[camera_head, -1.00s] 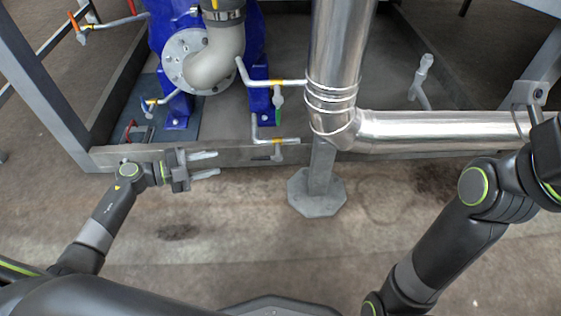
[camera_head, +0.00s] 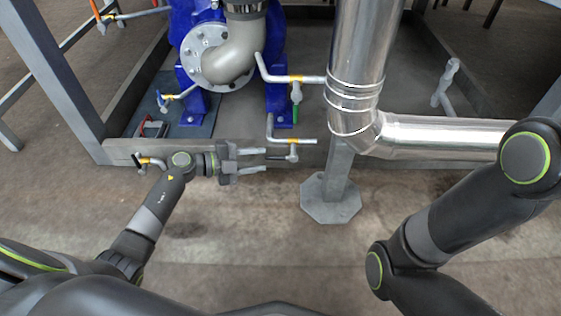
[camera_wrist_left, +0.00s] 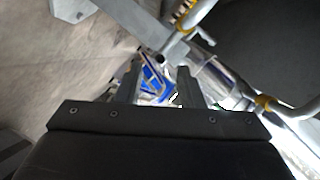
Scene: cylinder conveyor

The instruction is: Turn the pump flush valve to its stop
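Several small valves with coloured handles sit on thin pipes around the blue pump (camera_head: 276,62); no label shows which is the flush valve. Nearest my left gripper (camera_head: 265,160) is a small valve (camera_head: 293,152) with a dark handle, on the lower pipe with a yellow band. My left gripper is open and empty, fingers pointing right, tips just left of this valve; I cannot tell whether they touch the handle. The green-handled valve (camera_head: 296,97) hangs above it. In the left wrist view the open fingers (camera_wrist_left: 160,80) show apart. My right gripper is out of view.
A thick shiny pipe (camera_head: 352,60) and its post (camera_head: 338,175) stand right of the valve. The grey frame rail (camera_head: 120,150) runs along the front. Blue-handled (camera_head: 163,100) and red-handled (camera_head: 152,127) valves lie left. The floor in front is clear.

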